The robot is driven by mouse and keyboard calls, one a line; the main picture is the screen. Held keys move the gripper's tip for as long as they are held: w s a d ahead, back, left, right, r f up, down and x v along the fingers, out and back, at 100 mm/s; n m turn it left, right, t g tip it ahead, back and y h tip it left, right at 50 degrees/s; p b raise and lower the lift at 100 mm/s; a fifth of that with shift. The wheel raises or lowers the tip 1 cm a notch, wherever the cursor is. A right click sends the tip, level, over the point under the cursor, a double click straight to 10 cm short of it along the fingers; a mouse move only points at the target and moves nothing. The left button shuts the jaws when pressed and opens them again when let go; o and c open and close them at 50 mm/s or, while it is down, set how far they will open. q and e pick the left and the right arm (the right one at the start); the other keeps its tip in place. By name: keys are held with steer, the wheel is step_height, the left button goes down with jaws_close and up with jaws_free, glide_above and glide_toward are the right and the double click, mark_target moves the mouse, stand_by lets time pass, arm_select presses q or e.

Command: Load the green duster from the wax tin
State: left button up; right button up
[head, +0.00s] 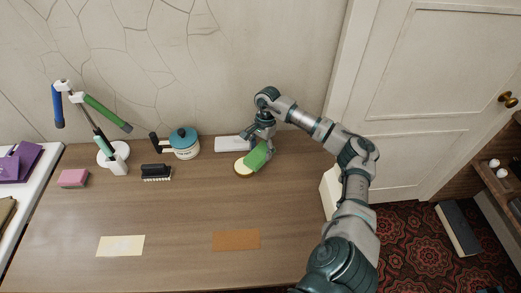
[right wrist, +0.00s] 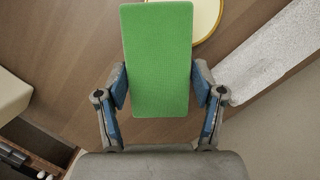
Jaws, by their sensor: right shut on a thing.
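The green duster (head: 256,156) is a flat green block held in my right gripper (head: 262,145). In the right wrist view the duster (right wrist: 158,50) stands between the two blue-padded fingers of the right gripper (right wrist: 159,88), which is shut on its sides. The wax tin (head: 240,169) is a round, shallow tin with a yellowish top, on the table just left of and below the duster. It also shows in the right wrist view (right wrist: 208,18), partly hidden behind the duster. I cannot tell whether the duster touches the wax. My left gripper is not in view.
A pale grey slab (head: 230,144) lies behind the tin. A cream card (head: 120,246) and a brown mat (head: 236,240) lie in front.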

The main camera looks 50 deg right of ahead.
mark_target(261, 151)
steer(key=shift+f+b, duration=0.3)
steer(key=shift+f, duration=0.35)
stand_by(1.5)
steer(key=p+v, duration=0.1)
steer(key=v, duration=0.1)
steer(key=a+p+v, duration=0.1)
steer(key=p+v, duration=0.3)
steer(key=v, duration=0.1)
steer(key=shift+s+a+r, duration=0.1)
steer(key=shift+a+r, duration=0.2)
steer(key=shift+f, duration=0.1)
